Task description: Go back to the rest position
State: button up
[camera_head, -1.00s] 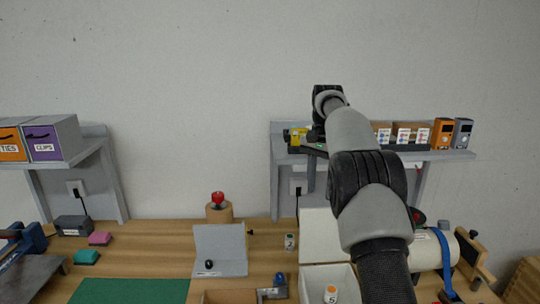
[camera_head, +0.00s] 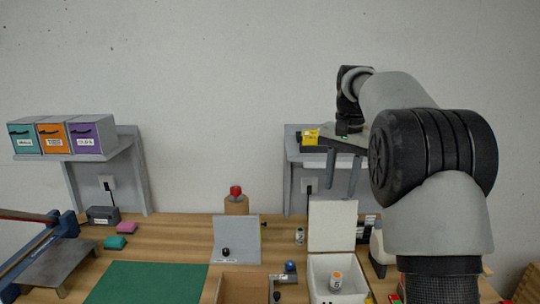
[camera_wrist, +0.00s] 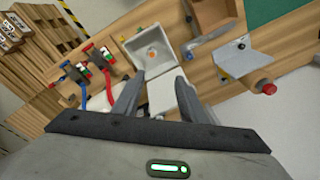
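My gripper (camera_head: 332,190) hangs in the air in front of the right wall shelf, above the back of the workbench. Its two fingers point down and stand apart, with nothing between them. In the wrist view, my gripper (camera_wrist: 161,80) also shows spread, empty fingers over the open white box (camera_wrist: 134,47). My arm fills the right side of the head view and hides most of the right shelf and part of the bench. The task line names no other object.
The open white box (camera_head: 316,283) holds an orange-capped bottle (camera_head: 336,281). A grey angled plate (camera_head: 236,246), a red-topped wooden post (camera_head: 236,202) and a green mat (camera_head: 140,285) lie left. The right shelf (camera_head: 293,160) carries a yellow item (camera_head: 311,136). Labelled bins (camera_head: 90,135) stand on the left shelf.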

jog(key=s+a+r+n+t, duration=0.15)
jog(key=s+r, duration=0.35)
jog(key=s, duration=0.6)
jog(key=s+a+f+n+t, duration=0.1)
jog(key=s+f+n, duration=0.2)
jog(key=s, duration=0.8)
jog(key=s+a+f+n+t, duration=0.1)
jog(key=s+f, duration=0.5)
jog(key=s, duration=0.6)
jog(key=shift+a+n+t, duration=0.3)
jog(key=shift+n+t, duration=0.15)
jog(key=shift+n, duration=0.5)
